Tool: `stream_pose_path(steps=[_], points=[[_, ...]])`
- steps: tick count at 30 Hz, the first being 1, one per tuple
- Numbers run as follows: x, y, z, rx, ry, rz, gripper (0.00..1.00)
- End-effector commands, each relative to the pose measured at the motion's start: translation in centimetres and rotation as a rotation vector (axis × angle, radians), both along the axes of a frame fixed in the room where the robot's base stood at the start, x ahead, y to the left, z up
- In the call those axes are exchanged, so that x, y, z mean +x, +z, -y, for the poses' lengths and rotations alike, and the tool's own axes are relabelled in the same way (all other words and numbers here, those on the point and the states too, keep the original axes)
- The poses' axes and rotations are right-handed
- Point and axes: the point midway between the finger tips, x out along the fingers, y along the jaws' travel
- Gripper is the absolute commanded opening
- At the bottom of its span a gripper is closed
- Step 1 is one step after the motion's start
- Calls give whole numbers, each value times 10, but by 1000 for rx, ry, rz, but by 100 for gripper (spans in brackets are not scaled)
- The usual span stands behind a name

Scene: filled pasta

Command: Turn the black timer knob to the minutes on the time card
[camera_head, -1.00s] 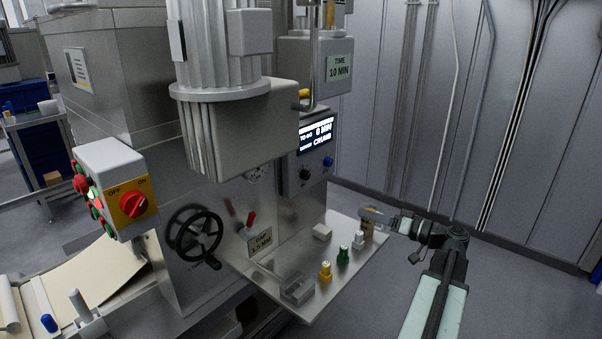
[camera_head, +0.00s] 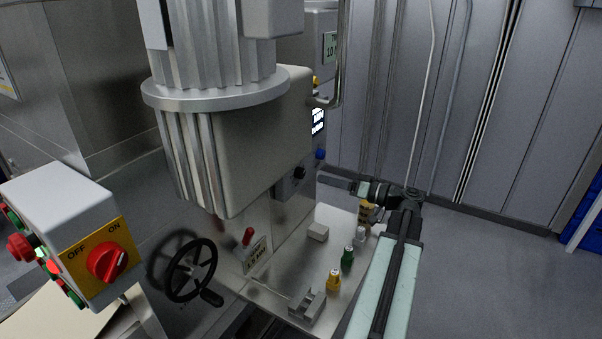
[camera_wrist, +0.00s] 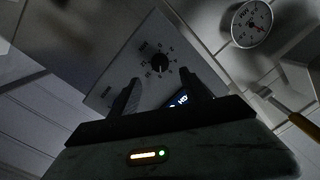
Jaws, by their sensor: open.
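A steel shelf (camera_head: 285,268) below holds several small bottles, including green (camera_head: 347,258) and yellow (camera_head: 333,281) ones. A bent pipe (camera_head: 341,60) runs down near the card. A handwheel (camera_head: 190,270) and a red switch (camera_head: 106,262) are at left. A round gauge (camera_wrist: 252,24) shows in the wrist view.

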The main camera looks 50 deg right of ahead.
Motion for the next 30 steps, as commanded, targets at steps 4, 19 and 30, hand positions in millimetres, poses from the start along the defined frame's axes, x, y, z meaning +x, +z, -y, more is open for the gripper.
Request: stream_pose_path(steps=[4, 19, 30], points=[[22, 0, -8, 0, 5, 0, 55], [73, 0, -23, 0, 2, 0, 55], [73, 0, -24, 0, 4, 0, 0]])
